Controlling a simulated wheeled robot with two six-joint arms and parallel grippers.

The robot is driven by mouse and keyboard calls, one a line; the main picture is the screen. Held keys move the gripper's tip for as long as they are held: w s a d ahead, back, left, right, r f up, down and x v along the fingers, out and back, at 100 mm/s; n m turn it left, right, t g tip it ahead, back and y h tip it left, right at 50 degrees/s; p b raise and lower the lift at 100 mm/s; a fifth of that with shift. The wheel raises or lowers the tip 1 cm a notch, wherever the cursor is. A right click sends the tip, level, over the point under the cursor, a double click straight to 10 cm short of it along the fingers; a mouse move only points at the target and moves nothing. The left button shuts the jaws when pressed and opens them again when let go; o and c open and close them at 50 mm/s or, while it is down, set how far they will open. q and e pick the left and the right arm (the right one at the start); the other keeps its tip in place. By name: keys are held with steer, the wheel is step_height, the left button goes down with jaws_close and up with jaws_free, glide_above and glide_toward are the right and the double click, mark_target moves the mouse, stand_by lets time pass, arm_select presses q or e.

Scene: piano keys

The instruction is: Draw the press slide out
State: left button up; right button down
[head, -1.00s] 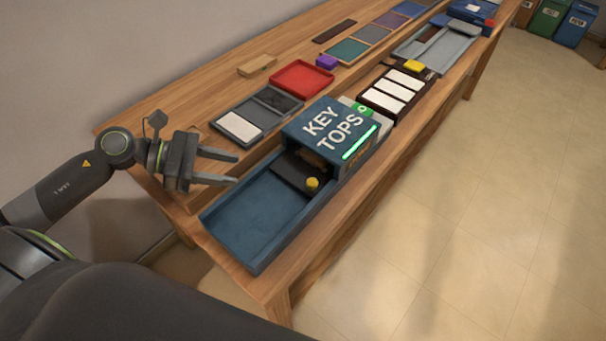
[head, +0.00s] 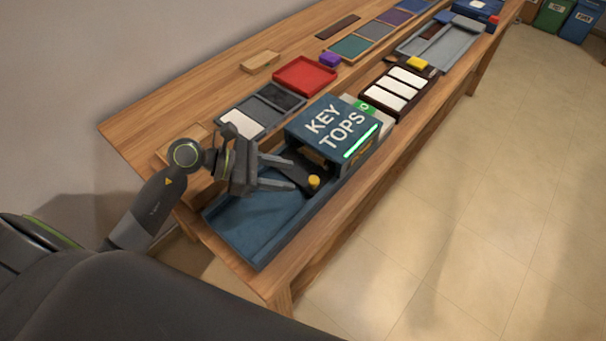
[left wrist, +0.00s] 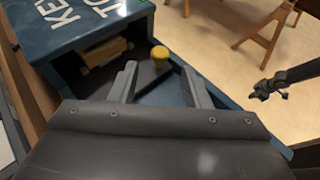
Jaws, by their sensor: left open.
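The press is a blue box (head: 312,121) lettered KEY TOPS with a lit green strip on its side. Its dark slide (head: 296,172) lies at the box mouth and carries a yellow knob (head: 314,181). The knob also shows in the left wrist view (left wrist: 159,54), just beyond the fingertips. A wooden piece shows inside the mouth in the left wrist view (left wrist: 106,52). My left gripper (head: 287,174) is open above the blue tray (head: 246,226), its fingers pointing at the knob, apart from it. My right gripper is not in the head view.
A red tray (head: 306,75), a grey two-part tray (head: 262,110) and a purple block (head: 330,59) lie behind the press. A dark tray with white key tops (head: 393,92) stands to its right. Bare wood lies at the table's back left.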

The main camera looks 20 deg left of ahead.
mark_target(310, 180)
arm_select(q)
steer(key=shift+p+x, duration=0.4)
steer(key=shift+x, duration=2.25)
jaws_close()
